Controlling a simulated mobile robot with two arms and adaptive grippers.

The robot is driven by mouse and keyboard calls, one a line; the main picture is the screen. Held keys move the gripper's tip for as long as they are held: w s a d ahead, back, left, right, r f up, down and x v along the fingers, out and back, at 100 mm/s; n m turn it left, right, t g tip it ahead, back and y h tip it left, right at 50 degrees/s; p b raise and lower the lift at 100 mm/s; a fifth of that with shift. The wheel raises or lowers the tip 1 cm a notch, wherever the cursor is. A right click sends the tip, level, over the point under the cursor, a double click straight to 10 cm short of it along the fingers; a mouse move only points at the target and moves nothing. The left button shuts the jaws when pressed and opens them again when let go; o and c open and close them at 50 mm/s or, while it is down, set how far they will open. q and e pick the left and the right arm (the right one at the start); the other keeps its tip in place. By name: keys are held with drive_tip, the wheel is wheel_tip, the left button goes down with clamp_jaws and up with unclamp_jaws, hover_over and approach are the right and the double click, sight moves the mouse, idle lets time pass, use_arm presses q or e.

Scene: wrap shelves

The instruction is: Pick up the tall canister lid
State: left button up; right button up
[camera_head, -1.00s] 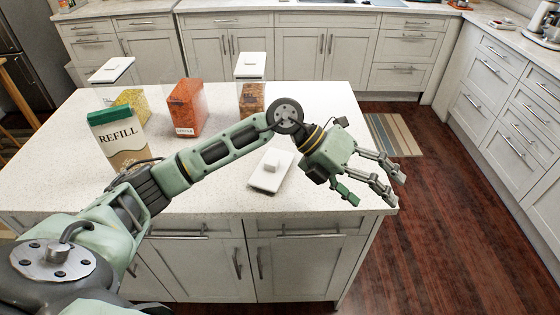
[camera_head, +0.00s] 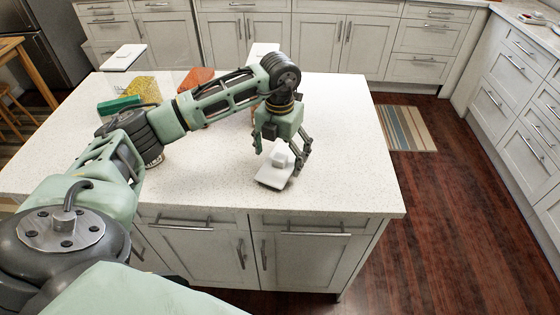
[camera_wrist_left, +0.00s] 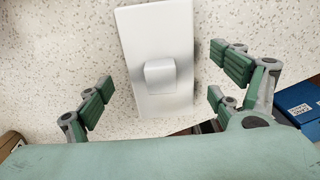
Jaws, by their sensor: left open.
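A white rectangular lid (camera_head: 270,182) with a raised square knob lies on the island counter near its front edge. It also shows in the left wrist view (camera_wrist_left: 155,40), knob facing the camera. My left gripper (camera_head: 281,155) points down over the lid. In the left wrist view its open fingers (camera_wrist_left: 160,75) stand apart on either side of the knob, with nothing between them gripped. The orange canister (camera_head: 197,76) behind my arm is mostly hidden. My right gripper is not in view.
A yellow-filled canister (camera_head: 142,88), a green-topped carton (camera_head: 118,105) and a white lid (camera_head: 124,57) stand at the counter's left. Another white lid (camera_head: 262,50) shows behind my arm. The counter (camera_head: 345,140) is clear on the right. A blue box (camera_wrist_left: 300,110) shows in the wrist view.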

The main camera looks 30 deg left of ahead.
use_arm(q)
drive_tip(key=shift+f, duration=0.6)
drive_tip(key=c, duration=1.3)
